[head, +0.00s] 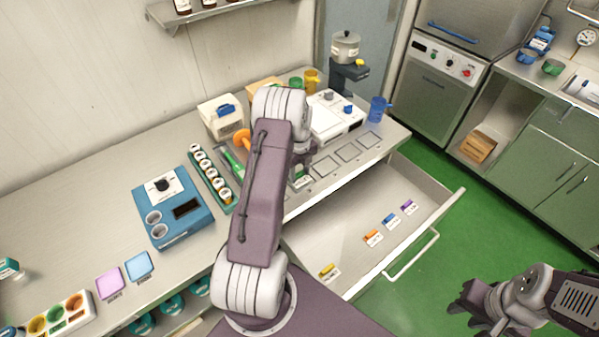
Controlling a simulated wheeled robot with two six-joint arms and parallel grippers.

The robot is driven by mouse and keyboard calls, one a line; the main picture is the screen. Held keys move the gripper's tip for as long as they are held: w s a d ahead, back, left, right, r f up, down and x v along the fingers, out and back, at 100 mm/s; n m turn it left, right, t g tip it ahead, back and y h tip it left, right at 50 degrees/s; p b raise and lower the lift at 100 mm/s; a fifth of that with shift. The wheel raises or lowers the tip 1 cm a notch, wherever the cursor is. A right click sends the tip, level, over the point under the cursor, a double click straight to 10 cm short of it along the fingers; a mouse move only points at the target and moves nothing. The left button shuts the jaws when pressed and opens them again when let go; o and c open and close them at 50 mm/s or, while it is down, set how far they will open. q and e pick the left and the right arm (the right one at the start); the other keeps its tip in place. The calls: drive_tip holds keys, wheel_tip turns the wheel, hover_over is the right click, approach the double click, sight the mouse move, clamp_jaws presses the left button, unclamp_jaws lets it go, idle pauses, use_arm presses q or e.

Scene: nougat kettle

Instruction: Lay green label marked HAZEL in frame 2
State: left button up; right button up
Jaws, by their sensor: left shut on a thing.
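The green label (300,182) is a small white card with a green part, low over the counter's front edge at the left end of the row of frames. My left gripper (303,166) is shut on it; the arm hides most of the fingers. The lettering is too small to read. I cannot tell whether the card touches the counter. Square outlined frames show to its right on the counter: one close by (325,167), a middle one (348,153) and a far one (371,141). My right gripper (470,312) hangs over the green floor at lower right; its jaw opening is unclear.
An open drawer (420,180) below the counter holds yellow (328,270), orange (373,237), blue (390,221) and purple (408,207) labels. A white device (335,118) stands behind the frames, a blue jug (378,108) at right. A jar rack (196,160) and blue machine (172,207) stand left.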

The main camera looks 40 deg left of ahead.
use_arm(q)
drive_tip(key=shift+f, duration=0.4)
idle(0.8)
drive_tip(key=o, duration=1.4)
drive_tip(key=o, duration=0.5)
drive_tip(key=shift+r+p, duration=2.65)
drive_tip(key=shift+r, duration=0.95)
